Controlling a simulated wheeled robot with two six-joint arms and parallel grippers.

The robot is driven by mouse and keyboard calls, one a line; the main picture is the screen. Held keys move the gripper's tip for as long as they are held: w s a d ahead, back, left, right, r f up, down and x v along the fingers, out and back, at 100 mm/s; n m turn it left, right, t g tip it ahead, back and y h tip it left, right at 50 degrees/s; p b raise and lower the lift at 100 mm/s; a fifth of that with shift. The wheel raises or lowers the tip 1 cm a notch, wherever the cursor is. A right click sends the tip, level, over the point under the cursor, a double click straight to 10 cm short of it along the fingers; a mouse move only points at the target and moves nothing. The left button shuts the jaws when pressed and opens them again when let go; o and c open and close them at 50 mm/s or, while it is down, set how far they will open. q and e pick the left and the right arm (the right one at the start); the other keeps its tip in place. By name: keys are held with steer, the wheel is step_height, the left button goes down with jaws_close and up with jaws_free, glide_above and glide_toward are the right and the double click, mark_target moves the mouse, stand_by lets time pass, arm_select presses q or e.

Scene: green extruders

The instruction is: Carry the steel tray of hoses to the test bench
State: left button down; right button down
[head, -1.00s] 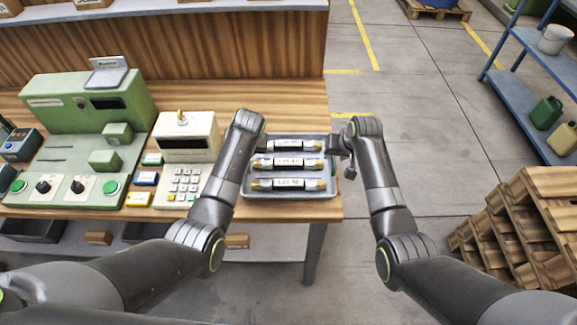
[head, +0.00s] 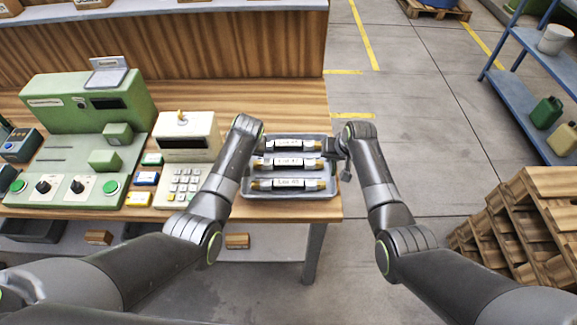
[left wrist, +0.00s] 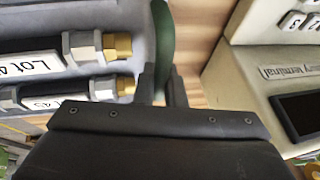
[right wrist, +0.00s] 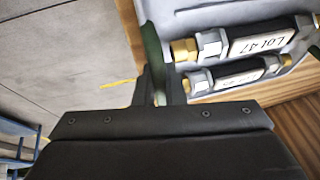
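The grey steel tray (head: 249,191) is at the right end of the wooden table, with three labelled hoses with brass ends (head: 288,184) lying across it. I cannot tell if it rests on the wood or hangs just above. My left gripper (left wrist: 161,88) is shut on a green handle (left wrist: 163,45) at the tray's left side. My right gripper (right wrist: 158,88) is shut on the matching handle (right wrist: 151,45) at its right side. The fingertips are mostly hidden in the head view. Which thing is the test bench is not clear.
A cream keypad terminal (head: 187,135) stands close left of the tray, with a green machine (head: 90,105) beyond it. A raised wooden panel (head: 160,50) backs the table. Open floor (head: 430,130) lies right, bounded by a blue shelf (head: 535,100) and wooden pallets (head: 525,235).

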arm_select(q)
steer(key=shift+r, duration=0.15)
arm_select(e)
steer(key=shift+w+r, duration=0.1)
steer(key=shift+r, duration=0.1)
